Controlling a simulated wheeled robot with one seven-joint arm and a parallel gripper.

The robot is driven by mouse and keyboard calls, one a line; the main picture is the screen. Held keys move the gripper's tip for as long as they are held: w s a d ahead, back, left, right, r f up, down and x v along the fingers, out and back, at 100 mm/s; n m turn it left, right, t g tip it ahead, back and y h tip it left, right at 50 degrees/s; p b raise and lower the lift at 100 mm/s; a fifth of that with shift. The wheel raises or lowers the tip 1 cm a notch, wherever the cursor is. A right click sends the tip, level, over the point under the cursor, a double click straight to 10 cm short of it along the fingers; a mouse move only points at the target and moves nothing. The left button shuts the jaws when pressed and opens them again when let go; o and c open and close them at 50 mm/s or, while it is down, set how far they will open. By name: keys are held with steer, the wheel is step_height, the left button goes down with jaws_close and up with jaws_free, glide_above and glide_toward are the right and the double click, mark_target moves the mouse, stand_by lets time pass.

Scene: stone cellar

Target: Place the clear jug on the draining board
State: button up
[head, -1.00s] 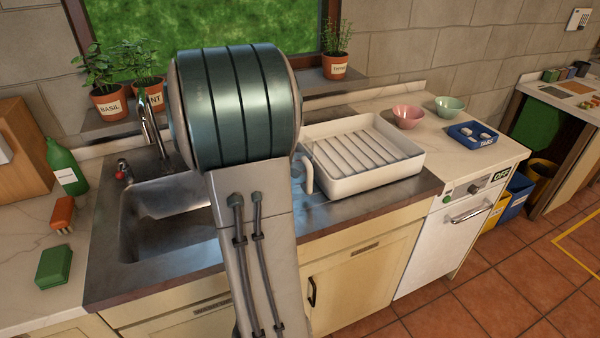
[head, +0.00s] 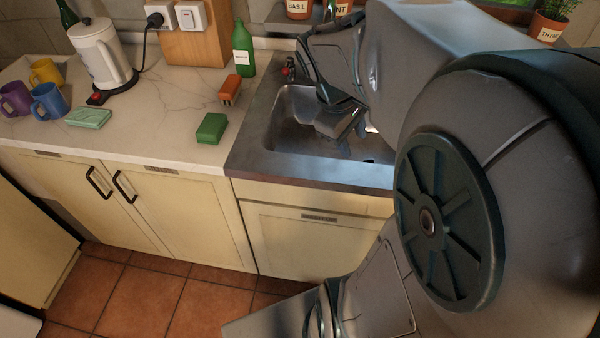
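No clear jug can be made out in the head view now. The draining board is not visible either; my arm covers the area right of the sink. The steel sink (head: 290,131) shows left of my arm, its right part hidden. My gripper (head: 345,122) is over the sink basin, pointing down, partly hidden by my own arm links. Whether its fingers are open, shut or holding anything cannot be told.
A green sponge (head: 211,128), an orange brush (head: 231,89) and a green bottle (head: 243,50) stand left of the sink. Farther left are a white kettle (head: 101,55), a blue mug (head: 49,103), a purple mug (head: 15,99), a yellow mug (head: 45,72) and a folded cloth (head: 89,117).

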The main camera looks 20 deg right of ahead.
steer(key=s+a+f+m+t+y, duration=0.1)
steer(key=s+a+m+y, duration=0.1)
steer(key=a, duration=0.4)
steer(key=s+a+f+m+t+y, duration=0.1)
steer(key=s+a+m+y, duration=0.1)
steer(key=a, duration=0.4)
steer(key=shift+s+a+m+t, duration=0.25)
steer(key=shift+a+m+t, duration=0.15)
steer(key=shift+m, duration=0.2)
